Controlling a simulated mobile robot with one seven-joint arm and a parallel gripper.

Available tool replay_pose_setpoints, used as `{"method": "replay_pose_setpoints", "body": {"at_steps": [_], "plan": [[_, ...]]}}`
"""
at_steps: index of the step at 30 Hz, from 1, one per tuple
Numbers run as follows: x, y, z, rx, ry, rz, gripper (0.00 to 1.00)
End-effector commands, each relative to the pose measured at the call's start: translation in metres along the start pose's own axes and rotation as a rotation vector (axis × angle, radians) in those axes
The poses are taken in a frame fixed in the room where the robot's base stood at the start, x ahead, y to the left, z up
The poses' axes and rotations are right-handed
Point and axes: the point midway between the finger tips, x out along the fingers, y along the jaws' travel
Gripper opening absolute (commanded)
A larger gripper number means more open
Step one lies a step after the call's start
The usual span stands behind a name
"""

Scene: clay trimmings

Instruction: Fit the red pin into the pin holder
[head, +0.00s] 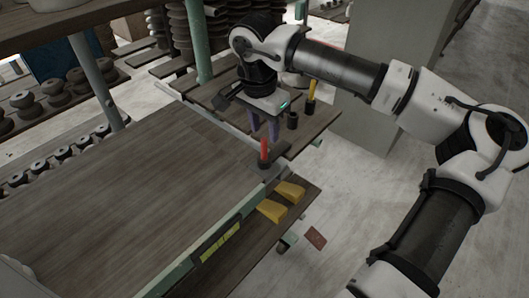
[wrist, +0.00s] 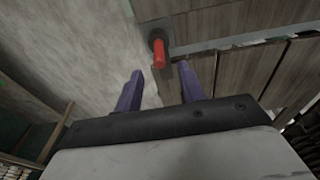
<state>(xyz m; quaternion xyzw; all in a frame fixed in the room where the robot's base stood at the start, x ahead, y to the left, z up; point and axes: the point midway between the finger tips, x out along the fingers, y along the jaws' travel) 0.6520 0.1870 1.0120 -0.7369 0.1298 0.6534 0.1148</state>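The red pin (head: 265,147) stands roughly upright at the far right corner of the long wooden table, its lower end at a dark block (head: 269,161). A short black cylinder (head: 292,121) stands to the right; I cannot tell which piece is the pin holder.
A yellow pin (head: 312,90) stands in another black cylinder (head: 309,105) on the wooden board behind. Yellow wedge-shaped blocks (head: 272,210) lie on a lower shelf in front. The long wooden table (head: 110,205) is largely bare. Shelves with dark pots stand at the left.

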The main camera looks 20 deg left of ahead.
Motion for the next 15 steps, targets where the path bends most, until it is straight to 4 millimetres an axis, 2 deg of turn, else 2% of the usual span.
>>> {"method": "replay_pose_setpoints", "body": {"at_steps": [7, 15], "plan": [[0.018, 0.000, 0.002, 0.000, -0.002, 0.001, 0.40], [0.055, 0.000, 0.005, 0.000, -0.002, 0.000, 0.40]]}}
